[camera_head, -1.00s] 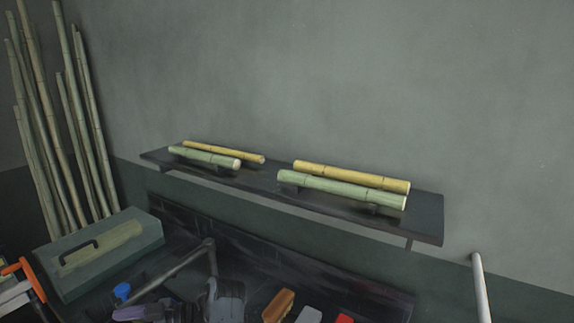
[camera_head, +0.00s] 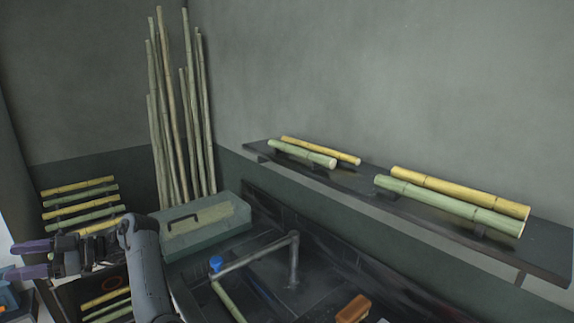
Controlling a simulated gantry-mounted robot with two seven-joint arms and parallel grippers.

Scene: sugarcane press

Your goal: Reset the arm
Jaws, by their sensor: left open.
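My left gripper (camera_head: 28,260) is at the lower left of the head view, with purple fingertips pointing left. Its jaws are apart, and I see nothing between them. My left arm (camera_head: 148,268) is dark grey and stands upright at the bottom, to the right of the gripper. The gripper is in front of a rack of cane pieces (camera_head: 80,185) and hides part of it. My right gripper is not in view.
A lidded box (camera_head: 205,228) with a dark handle stands on the dark worktop right of my arm. A bent metal pipe (camera_head: 294,262) and a blue knob (camera_head: 215,263) are beside it. Tall canes (camera_head: 172,110) lean in the corner. A wall shelf (camera_head: 355,185) holds cut canes.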

